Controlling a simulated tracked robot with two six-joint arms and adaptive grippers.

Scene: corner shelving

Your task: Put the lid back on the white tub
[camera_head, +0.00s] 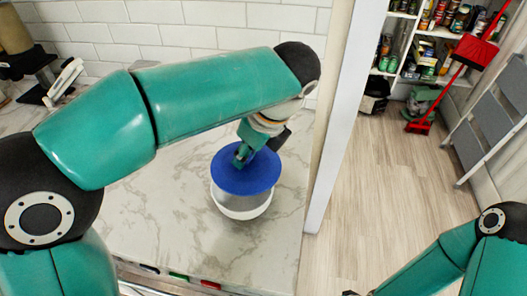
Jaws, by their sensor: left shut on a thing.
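The white tub (241,208) stands on the marble counter near its right end. The round blue lid (246,178) is over the tub's top and hides its opening. I cannot tell whether the lid touches the rim all round. My left gripper (241,158) is above the lid and shut on it, near the middle of its top. The fingertips are small and partly hidden by the wrist. My right arm comes in at the lower right, and only a dark tip of its gripper (350,294) shows at the bottom edge.
The marble counter (165,222) is clear around the tub. A white upright panel (335,120) stands just right of the counter. Beyond it are a wooden floor, pantry shelves (446,33) with cans, a red dustpan (474,52) and a grey step ladder (490,115).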

